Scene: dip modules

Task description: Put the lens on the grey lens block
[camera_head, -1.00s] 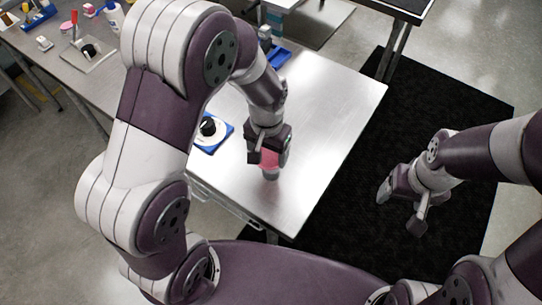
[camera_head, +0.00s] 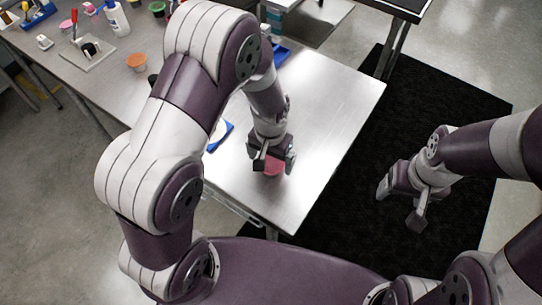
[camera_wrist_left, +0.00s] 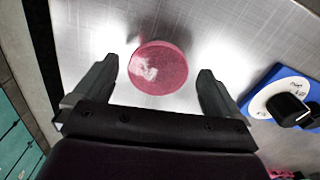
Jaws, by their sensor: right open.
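The lens, a round pink disc (camera_wrist_left: 158,68), lies between the fingers of my left gripper (camera_wrist_left: 155,70) in the left wrist view, with a gap on both sides. The gripper is open and not touching the disc's sides. In the head view the pink disc (camera_head: 273,169) shows just under the left gripper (camera_head: 273,160), over the near part of the steel table. I cannot make out the grey lens block; whether it is under the disc is hidden. My right gripper (camera_head: 399,207) is open and empty, over the black mat.
A blue base with a white dial and black knob (camera_wrist_left: 290,106) stands right of the disc in the wrist view. The steel table (camera_head: 330,110) is clear to the right. A white bottle (camera_head: 117,18) and an orange cup (camera_head: 137,62) stand far left.

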